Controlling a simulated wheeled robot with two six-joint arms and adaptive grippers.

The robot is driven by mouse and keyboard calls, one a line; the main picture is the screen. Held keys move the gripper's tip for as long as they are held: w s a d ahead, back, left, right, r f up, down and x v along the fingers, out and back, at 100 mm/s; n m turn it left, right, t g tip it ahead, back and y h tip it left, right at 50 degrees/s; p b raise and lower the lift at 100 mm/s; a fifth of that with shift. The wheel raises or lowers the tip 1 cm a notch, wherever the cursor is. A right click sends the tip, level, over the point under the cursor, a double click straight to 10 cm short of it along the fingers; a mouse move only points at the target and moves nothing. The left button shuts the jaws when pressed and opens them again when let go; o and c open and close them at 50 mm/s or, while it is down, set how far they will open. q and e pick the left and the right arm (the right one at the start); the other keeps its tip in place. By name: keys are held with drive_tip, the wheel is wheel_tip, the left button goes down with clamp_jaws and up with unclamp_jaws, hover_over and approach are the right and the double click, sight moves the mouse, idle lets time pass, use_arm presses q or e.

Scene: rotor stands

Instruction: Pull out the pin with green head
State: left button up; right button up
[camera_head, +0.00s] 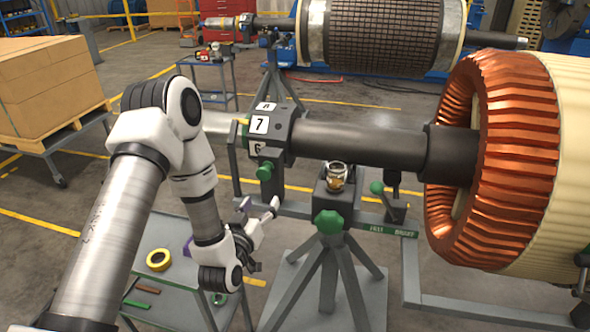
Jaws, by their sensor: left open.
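Several green-headed parts show around the rotor stand (329,265). My left gripper (260,204) is open and empty, just below the numbered block and left of the star knob, apart from the green heads as far as I can see. My right gripper is out of view.
The dark rotor shaft (360,143) runs right to the copper winding (490,165). A grey cart (165,285) with yellow tape (158,260) is below my left arm. Boxes (50,85) are at left.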

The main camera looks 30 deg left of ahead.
sight(263, 177)
use_arm(q)
drive_tip(key=shift+n, duration=0.4)
drive_tip(key=a+r, duration=0.1)
drive_tip(key=w+a+r, duration=0.1)
drive_tip(key=r, duration=0.1)
drive_tip(key=shift+a+r+p, duration=0.1)
drive_tip(key=shift+a+p, duration=0.1)
drive_tip(key=shift+p, duration=0.1)
drive_tip(key=x, duration=0.2)
drive_tip(key=p+x, duration=0.1)
drive_tip(key=x, duration=0.3)
drive_tip(key=shift+w+d, duration=0.25)
drive_tip(key=shift+d, duration=0.1)
drive_tip(key=shift+w+a+p, duration=0.15)
drive_tip(key=shift+w+p, duration=0.05)
drive_tip(key=shift+p, duration=0.1)
drive_tip(key=shift+s+a, duration=0.1)
drive_tip(key=shift+a, duration=0.15)
drive_tip(key=shift+d, duration=0.15)
clamp_jaws()
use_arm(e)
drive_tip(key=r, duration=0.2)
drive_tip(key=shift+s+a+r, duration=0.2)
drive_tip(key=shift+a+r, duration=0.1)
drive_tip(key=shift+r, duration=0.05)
